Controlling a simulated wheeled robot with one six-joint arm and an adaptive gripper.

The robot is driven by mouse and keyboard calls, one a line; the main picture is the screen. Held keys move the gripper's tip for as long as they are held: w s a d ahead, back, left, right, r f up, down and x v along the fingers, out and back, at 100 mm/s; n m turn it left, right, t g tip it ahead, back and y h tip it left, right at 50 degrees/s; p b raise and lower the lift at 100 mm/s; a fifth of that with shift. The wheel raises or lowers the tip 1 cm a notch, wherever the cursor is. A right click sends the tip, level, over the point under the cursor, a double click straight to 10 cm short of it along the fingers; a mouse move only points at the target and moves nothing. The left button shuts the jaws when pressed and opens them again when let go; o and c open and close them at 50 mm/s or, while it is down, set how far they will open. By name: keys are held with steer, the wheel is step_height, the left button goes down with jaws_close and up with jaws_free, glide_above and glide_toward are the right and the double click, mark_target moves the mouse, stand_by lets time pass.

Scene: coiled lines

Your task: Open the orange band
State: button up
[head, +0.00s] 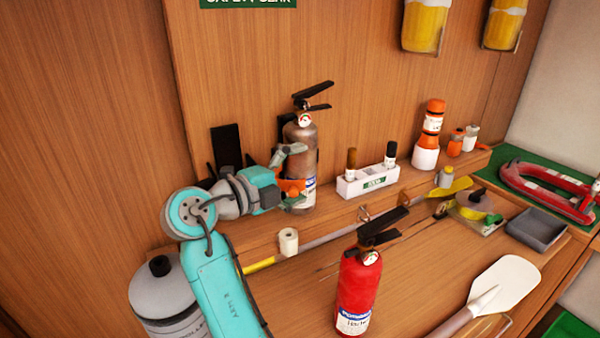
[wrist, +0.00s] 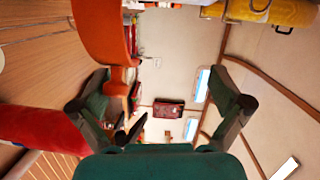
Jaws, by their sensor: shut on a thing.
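The orange band (head: 292,186) is at the lower front of a worn silver-brown extinguisher (head: 300,136) standing on the back shelf against the wood panel. In the wrist view the curved orange band (wrist: 105,35) reaches down to a small tab beside the left finger's tip. My gripper (head: 290,174) is at the front left of this extinguisher, shut on the orange band. In the wrist view my gripper (wrist: 160,88) shows its fingers well apart. The contact is hard to see, and I cannot tell whether the band's ends are apart.
A red extinguisher (head: 358,290) stands in front on the bench. A white holder (head: 368,180) with two bottles is right of the silver-brown extinguisher. A white roll (head: 288,242) and a yellow-ended pole (head: 320,238) lie below. A grey canister (head: 165,295) stands at left.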

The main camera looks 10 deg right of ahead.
steer(key=shift+s+a+r, duration=0.35)
steer(key=shift+s+a, duration=0.1)
steer(key=shift+a, duration=0.25)
steer(key=shift+s+a+r, duration=0.3)
steer(key=shift+s+a, duration=0.15)
steer(key=shift+a, duration=0.25)
steer(key=shift+s+a, duration=0.35)
steer(key=shift+a, duration=0.1)
steer(key=c, duration=0.5)
steer(key=v, duration=0.7)
steer(key=shift+w+a+f, duration=0.15)
steer(key=shift+a+f, duration=0.4)
steer(key=shift+a, duration=0.05)
